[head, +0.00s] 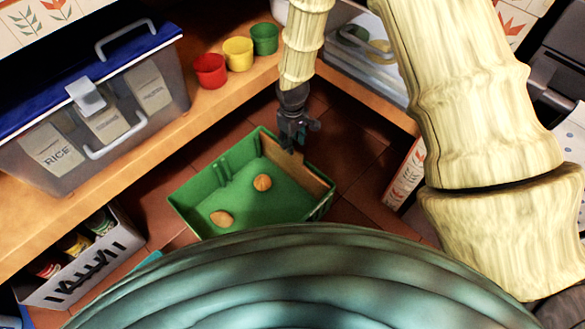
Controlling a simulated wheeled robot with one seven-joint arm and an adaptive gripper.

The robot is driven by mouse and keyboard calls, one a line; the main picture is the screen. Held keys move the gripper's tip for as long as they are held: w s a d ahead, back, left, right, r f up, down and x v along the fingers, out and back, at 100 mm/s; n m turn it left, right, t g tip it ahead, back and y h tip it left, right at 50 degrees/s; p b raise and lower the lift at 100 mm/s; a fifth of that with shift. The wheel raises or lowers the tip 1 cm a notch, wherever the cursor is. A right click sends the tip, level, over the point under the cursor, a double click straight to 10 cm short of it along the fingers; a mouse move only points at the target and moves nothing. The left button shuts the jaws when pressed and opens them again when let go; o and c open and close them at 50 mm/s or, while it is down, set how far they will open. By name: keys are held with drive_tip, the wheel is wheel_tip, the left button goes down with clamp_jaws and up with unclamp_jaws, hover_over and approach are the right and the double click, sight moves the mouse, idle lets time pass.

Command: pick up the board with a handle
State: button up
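A flat brown wooden board (313,180) stands on edge along the right inner wall of a green bin (188,214) on the tiled floor. Its handle cannot be made out; the gripper covers part of the board's upper edge. My dark gripper (291,145) points down at the bin's back right, over the top of the board. The fingertips overlap the board's upper edge in the picture. I cannot tell whether they touch it, or whether the fingers are open or shut.
Two round brown things (262,182) lie in the bin. Wooden shelves border the floor, with red, yellow and green cups (238,54) and a blue-lidded box (30,112). A grey crate (118,250) holds jars at lower left. A patterned box (405,178) stands right.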

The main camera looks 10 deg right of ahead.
sight(293, 158)
wheel_tip(293, 158, down, 5)
drive_tip(key=b, duration=0.2)
drive_tip(key=shift+d+b, duration=0.1)
drive_tip(key=shift+b, duration=0.25)
drive_tip(key=shift+r, duration=0.15)
clamp_jaws()
